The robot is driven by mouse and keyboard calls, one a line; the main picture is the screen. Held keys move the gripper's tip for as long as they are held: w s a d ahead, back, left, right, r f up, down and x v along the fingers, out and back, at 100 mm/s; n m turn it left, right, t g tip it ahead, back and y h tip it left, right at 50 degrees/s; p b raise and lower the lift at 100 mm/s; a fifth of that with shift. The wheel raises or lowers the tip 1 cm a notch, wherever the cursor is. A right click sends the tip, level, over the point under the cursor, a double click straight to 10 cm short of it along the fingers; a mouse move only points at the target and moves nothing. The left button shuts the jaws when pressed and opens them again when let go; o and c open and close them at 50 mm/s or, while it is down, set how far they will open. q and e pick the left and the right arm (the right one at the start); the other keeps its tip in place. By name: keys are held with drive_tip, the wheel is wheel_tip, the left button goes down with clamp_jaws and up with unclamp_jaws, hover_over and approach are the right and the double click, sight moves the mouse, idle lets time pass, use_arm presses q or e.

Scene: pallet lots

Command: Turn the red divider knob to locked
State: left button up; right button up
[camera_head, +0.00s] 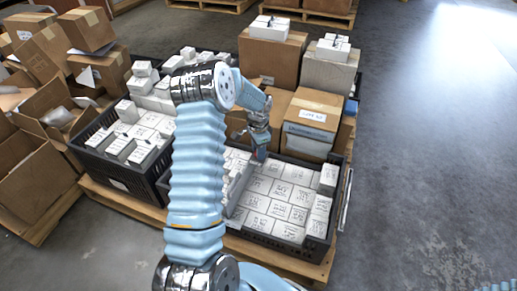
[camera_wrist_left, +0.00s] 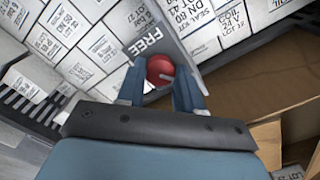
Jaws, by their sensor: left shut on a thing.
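The red divider knob (camera_wrist_left: 160,69) shows in the left wrist view, on a grey divider plate (camera_wrist_left: 174,36) with the word FREE printed beside the knob. My left gripper (camera_wrist_left: 160,88) is shut on the knob, one blue finger on each side. In the head view my left gripper (camera_head: 260,153) reaches down at the back of the front black crate (camera_head: 275,243); the knob is hidden there. No locked label is visible. My right gripper is out of view.
White labelled boxes (camera_head: 270,205) fill the front crate. Another black crate (camera_head: 115,172) of white boxes stands to the left. Brown cartons (camera_head: 312,118) stand close behind and right of the gripper. Open cartons (camera_head: 30,165) crowd the far left. The floor (camera_head: 430,150) at right is clear.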

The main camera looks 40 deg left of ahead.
use_arm(q)
drive_tip(key=shift+m, duration=1.1)
drive_tip(key=o, duration=1)
drive_tip(key=shift+o, duration=0.2)
wheel_tip(320, 180, up, 14)
drive_tip(key=p, duration=0.2)
drive_tip(key=shift+f, duration=0.1)
